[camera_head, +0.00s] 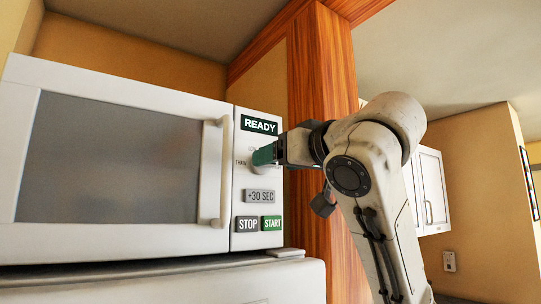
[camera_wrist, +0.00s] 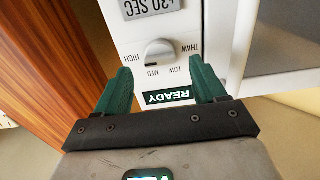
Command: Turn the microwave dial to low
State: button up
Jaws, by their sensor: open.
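The white microwave (camera_head: 120,150) has a control panel with a READY display (camera_head: 259,125) at its right side. In the wrist view, upside down, the grey round dial (camera_wrist: 160,52) shows with the labels HIGH, MED, LOW and THAW around it. A small mark on the dial seems to face MED, but it is too small to be sure. My gripper (camera_head: 264,156) is open with green fingers in front of the panel. In the wrist view the fingers (camera_wrist: 160,76) stand apart to either side of the dial, not closed on it. In the head view my fingers hide most of the dial.
The +30 SEC (camera_head: 259,196), STOP (camera_head: 247,224) and START (camera_head: 271,223) buttons lie below the dial. A vertical door handle (camera_head: 217,172) stands out just left of the panel. A wooden post (camera_head: 318,140) rises close on the right.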

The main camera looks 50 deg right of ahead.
jog(key=x, duration=0.3)
jog(key=shift+w+p, duration=0.1)
jog(key=shift+p, duration=0.25)
jog(key=c, duration=1.1)
jog(key=shift+o, duration=0.2)
